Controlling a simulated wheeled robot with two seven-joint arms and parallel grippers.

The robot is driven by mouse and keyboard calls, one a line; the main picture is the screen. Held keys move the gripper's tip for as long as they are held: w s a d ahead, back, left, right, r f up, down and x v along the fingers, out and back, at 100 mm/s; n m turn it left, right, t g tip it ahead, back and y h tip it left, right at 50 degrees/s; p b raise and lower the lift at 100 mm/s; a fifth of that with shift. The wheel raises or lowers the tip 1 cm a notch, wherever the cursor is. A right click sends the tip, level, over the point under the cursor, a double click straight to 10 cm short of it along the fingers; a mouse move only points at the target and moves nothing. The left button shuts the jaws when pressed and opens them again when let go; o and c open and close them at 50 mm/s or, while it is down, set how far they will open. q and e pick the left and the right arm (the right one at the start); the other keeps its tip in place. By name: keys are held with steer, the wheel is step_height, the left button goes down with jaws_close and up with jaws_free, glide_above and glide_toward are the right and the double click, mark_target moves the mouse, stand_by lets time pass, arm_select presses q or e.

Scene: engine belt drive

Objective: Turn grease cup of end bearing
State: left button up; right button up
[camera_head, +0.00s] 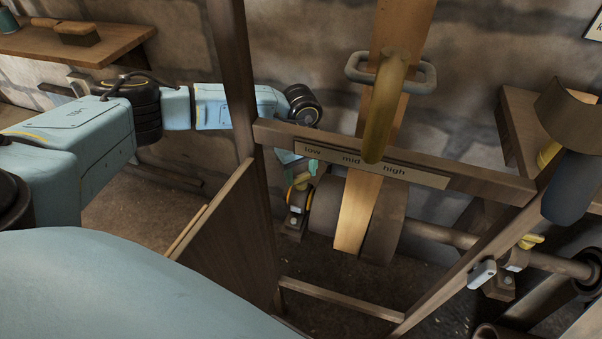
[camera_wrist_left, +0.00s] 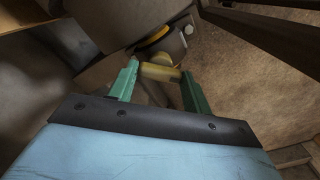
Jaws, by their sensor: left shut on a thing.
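The end bearing (camera_head: 295,222) is a small block at the left end of the shaft, partly behind the wooden frame and beam. Its yellow grease cup (camera_head: 302,180) sits on top, partly hidden. In the left wrist view the pale yellow cup handle (camera_wrist_left: 160,73) lies crosswise between the green fingers. My left gripper (camera_wrist_left: 160,70) is shut on it, one finger at each end. In the head view only a bit of the gripper (camera_head: 312,166) shows below the beam. My right gripper is not in view.
A wooden beam with a low, mid, high label (camera_head: 372,166) crosses in front of the bearing. A belt (camera_head: 357,215) runs over a wide pulley (camera_head: 389,222) beside it. An upright post (camera_head: 232,75) stands close to my left arm. Another bearing with a yellow cup (camera_head: 531,241) is at right.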

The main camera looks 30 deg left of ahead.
arm_select(q)
steer(key=m+b, duration=0.1)
steer(key=m, duration=0.2)
steer(key=m+b, duration=0.1)
steer(key=m, duration=0.2)
steer(key=shift+r+m+b, duration=0.1)
steer(key=shift+m+b, duration=0.4)
steer(key=shift+m, duration=1.3)
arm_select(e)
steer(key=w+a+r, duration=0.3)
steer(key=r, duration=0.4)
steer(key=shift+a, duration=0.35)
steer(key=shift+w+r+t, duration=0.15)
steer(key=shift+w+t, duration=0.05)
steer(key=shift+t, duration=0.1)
arm_select(q)
steer(key=o, duration=0.7)
